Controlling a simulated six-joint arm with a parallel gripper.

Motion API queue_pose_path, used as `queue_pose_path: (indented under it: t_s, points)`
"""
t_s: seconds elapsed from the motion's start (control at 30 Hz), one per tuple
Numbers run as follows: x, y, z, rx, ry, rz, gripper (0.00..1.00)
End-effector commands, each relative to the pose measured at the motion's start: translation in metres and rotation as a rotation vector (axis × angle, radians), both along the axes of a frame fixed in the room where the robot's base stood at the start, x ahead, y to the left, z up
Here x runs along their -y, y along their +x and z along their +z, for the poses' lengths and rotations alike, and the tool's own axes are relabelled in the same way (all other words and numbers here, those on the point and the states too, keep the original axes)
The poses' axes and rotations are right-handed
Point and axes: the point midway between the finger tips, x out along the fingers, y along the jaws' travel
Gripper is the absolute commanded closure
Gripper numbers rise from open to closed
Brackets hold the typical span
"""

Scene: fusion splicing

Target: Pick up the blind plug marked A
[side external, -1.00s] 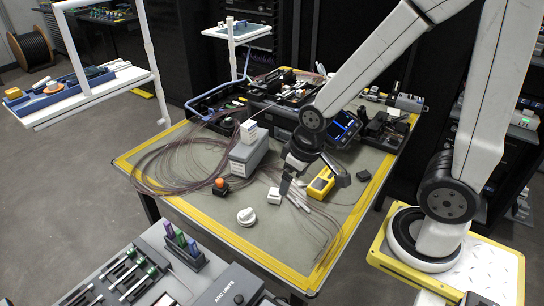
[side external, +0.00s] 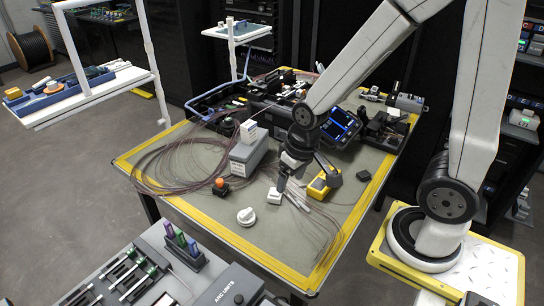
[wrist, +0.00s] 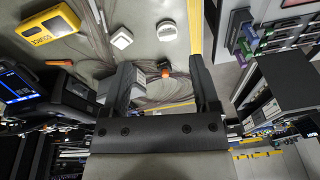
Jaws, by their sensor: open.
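No letter A is readable, so I cannot tell for certain which piece is the blind plug. A small white square block (side external: 274,196) lies on the mat; it also shows in the wrist view (wrist: 121,38), beyond the left fingertip. A round white piece (side external: 246,216) lies left of it, also in the wrist view (wrist: 167,30). Another white block (side external: 249,131) sits on a grey box (side external: 248,156). My gripper (side external: 281,188) points down close to the square block; contact cannot be told. In the wrist view my gripper (wrist: 162,72) is open, with nothing held.
A yellow meter (side external: 321,184) lies right of my gripper. An orange-topped button (side external: 220,186) stands left. Loose fibre coils (side external: 165,165) spread over the mat's left side. A splicer with a lit screen (side external: 341,124) stands behind. The front of the mat is mostly clear.

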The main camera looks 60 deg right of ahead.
Motion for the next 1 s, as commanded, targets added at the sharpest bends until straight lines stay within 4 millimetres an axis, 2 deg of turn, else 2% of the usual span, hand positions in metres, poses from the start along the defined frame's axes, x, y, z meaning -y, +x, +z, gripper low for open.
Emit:
queue_pose_path:
  t_s: [0.47,0.77,1.0]
  points:
    - [-0.003,0.054,-0.045,-0.264,0.350,-0.666,0.22]
    - [-0.002,0.103,-0.077,-0.420,0.633,-1.090,0.22]
    - [0.010,0.148,-0.105,-0.524,0.891,-1.403,0.22]
